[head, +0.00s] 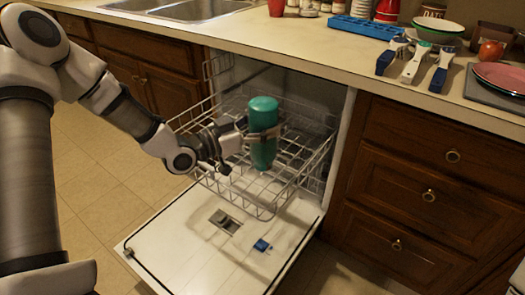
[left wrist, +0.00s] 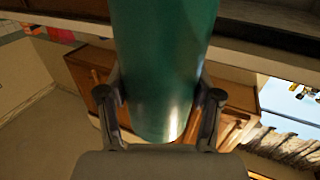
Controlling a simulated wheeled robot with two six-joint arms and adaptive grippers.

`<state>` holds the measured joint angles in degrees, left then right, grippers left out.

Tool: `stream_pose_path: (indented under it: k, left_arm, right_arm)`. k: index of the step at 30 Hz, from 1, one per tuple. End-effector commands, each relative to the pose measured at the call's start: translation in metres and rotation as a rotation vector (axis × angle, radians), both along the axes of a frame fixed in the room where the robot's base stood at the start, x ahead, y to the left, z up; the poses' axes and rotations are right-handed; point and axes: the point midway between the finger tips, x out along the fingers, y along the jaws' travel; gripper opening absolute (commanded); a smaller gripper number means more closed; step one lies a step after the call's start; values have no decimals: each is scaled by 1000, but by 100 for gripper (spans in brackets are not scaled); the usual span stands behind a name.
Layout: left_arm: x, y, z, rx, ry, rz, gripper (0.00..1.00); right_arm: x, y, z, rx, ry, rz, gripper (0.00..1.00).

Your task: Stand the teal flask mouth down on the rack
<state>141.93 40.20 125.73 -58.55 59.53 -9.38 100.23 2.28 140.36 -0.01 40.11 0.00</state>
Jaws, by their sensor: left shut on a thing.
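The teal flask (head: 263,152) is upright in the head view, its broad rounded end up and its narrower end down. My left gripper (head: 264,133) is shut around its middle from the left. In the left wrist view the flask (left wrist: 163,70) fills the space between both fingers (left wrist: 163,105). The white wire rack (head: 265,214) is pulled out of the dishwasher, below and around the flask. The flask's lower end appears to be over the rack's interior; whether it touches the wires I cannot tell. My right gripper is out of view.
The open dishwasher door (head: 185,262) lies under the rack with a blue tablet (head: 262,245) on it. The counter (head: 300,42) above holds a sink (head: 190,8), a blue tray (head: 363,27), brushes, bowls and red plates (head: 503,76). Drawers (head: 415,200) stand to the right.

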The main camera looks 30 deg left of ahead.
Motion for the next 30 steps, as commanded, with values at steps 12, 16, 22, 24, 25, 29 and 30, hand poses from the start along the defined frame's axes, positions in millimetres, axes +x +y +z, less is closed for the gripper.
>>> stream_pose_path:
  k: [12, 16, 22, 24, 25, 29, 30]
  left_arm:
    - [-3, 1, 2, -1, -2, -10, 24]
    - [-3, 1, -8, -1, -2, -9, 24]
    - [-3, 1, -31, -1, -2, -9, 24]
    - [-3, 0, -39, -2, -3, -9, 24]
    - [-3, 0, -43, -2, -3, -9, 24]
    - [-3, 0, -59, -1, -2, -9, 24]
    - [-3, 0, -64, -1, -2, -9, 24]
  right_arm:
    - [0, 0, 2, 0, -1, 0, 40]
    - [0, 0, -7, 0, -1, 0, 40]
    - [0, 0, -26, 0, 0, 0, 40]
    - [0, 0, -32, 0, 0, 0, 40]
    - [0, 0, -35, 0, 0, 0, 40]
    - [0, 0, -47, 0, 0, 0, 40]
    - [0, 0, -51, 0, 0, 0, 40]
